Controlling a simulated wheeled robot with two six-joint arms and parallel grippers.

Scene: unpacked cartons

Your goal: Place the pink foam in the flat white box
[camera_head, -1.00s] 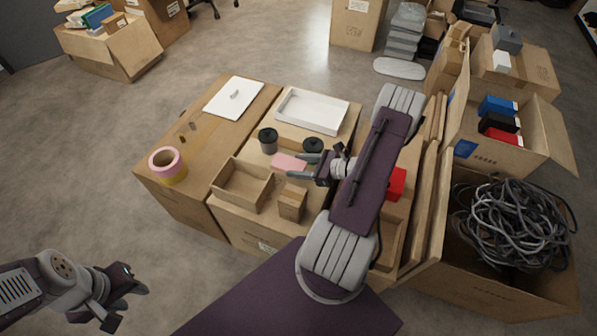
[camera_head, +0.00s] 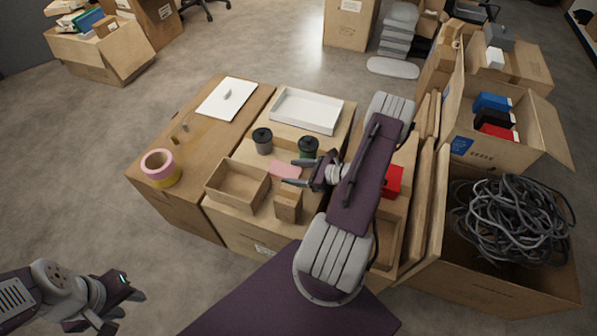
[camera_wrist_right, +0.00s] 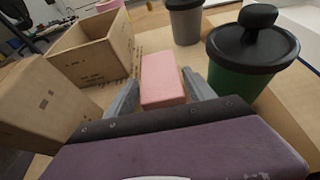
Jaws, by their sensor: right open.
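The pink foam (camera_head: 283,169) is a small flat block on the carton top, left of my right gripper (camera_head: 297,171). In the right wrist view the foam (camera_wrist_right: 162,78) lies between the two grey fingers of my right gripper (camera_wrist_right: 162,97), which are open, with a gap visible at least on its right side. The flat white box (camera_head: 301,123) is a shallow open tray at the back of the same carton; its inside looks empty. My left gripper (camera_head: 122,311) hangs at the lower left, away from the carton, with its fingers apart and nothing between them.
A green lidded canister (camera_head: 308,148) and a grey one (camera_head: 262,141) stand between the foam and white box. An open cardboard box (camera_head: 237,186) and a small carton (camera_head: 288,203) sit in front. Pink and yellow tape (camera_head: 160,167) and a white sheet (camera_head: 226,98) lie left.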

